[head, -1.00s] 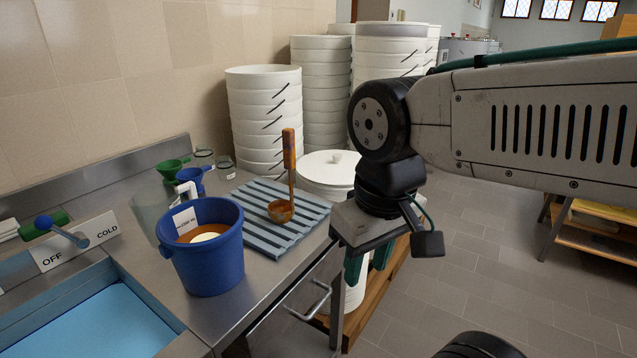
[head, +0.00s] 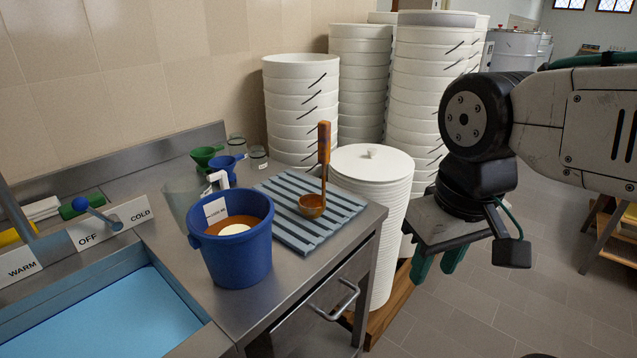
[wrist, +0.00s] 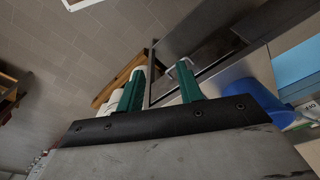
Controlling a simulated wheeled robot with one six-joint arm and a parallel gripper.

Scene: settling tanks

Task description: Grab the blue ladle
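The only ladle I can make out is orange-brown, not blue. This ladle (head: 323,160) stands with its bowl on a grey-blue ribbed rack (head: 286,238) and its handle pointing up. A small blue funnel-like piece (head: 223,168) is behind the bucket, partly hidden; I cannot tell exactly what it is. My gripper (head: 437,264) is off the counter's right side, beside the white stack and away from the ladle, its green fingers pointing down. In the wrist view, my gripper (wrist: 160,75) has its fingers apart with nothing between them; the ladle is not visible there.
A blue bucket (head: 240,262) with orange-brown contents stands on the steel counter (head: 174,246), left of the rack. A blue-lined sink (head: 110,315) is at front left. A white lidded stack (head: 372,190) stands between counter and gripper. Tall white stacks (head: 300,100) stand behind.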

